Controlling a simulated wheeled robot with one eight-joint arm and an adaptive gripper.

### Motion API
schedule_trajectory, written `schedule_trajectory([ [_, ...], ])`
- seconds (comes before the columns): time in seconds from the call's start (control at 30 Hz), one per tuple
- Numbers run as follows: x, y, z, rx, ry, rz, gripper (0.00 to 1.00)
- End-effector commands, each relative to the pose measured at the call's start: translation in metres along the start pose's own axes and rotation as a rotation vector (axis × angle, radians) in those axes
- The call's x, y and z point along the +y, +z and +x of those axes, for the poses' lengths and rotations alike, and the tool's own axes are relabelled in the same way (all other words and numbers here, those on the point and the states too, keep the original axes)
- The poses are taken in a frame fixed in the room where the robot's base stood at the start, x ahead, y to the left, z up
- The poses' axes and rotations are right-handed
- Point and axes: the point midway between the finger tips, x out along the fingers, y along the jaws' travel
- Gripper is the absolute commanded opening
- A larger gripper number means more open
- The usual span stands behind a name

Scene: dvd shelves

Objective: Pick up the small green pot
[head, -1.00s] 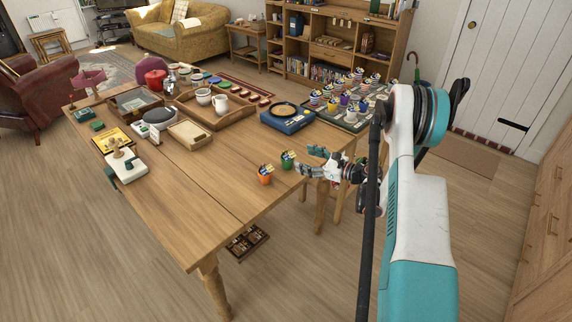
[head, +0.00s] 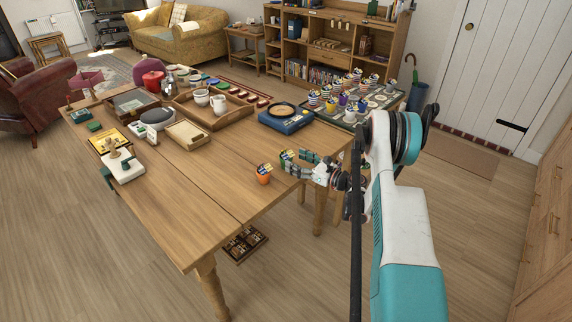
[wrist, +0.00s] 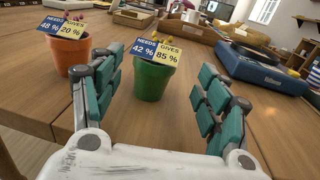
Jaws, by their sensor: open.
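The small green pot (wrist: 152,82) stands upright on the wooden table, with a blue and yellow label card (wrist: 155,50) reading "NEEDS 42 %" and "GIVES 85 %" at its top. In the wrist view it is ahead of my open gripper (wrist: 160,100), between the lines of the two fingers. In the head view my gripper (head: 300,163) reaches in from the right at the table edge, and its fingertips partly cover the green pot (head: 285,160). Whether the fingers touch the pot, I cannot tell. The jaws hold nothing.
An orange pot (wrist: 70,55) with a similar card stands just left of the green pot, close to my left finger. A blue box (wrist: 262,72) lies behind to the right. A wooden tray (head: 215,115) and several coloured pots (head: 345,100) are farther back. The front of the table is clear.

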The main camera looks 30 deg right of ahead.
Motion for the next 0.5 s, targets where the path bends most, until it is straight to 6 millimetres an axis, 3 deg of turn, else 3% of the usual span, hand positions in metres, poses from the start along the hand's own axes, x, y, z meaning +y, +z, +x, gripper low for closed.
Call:
schedule_trajectory([
  [0.5, 0.006, 0.002, 0.052, 0.0, 0.001, 0.0, 0.69],
])
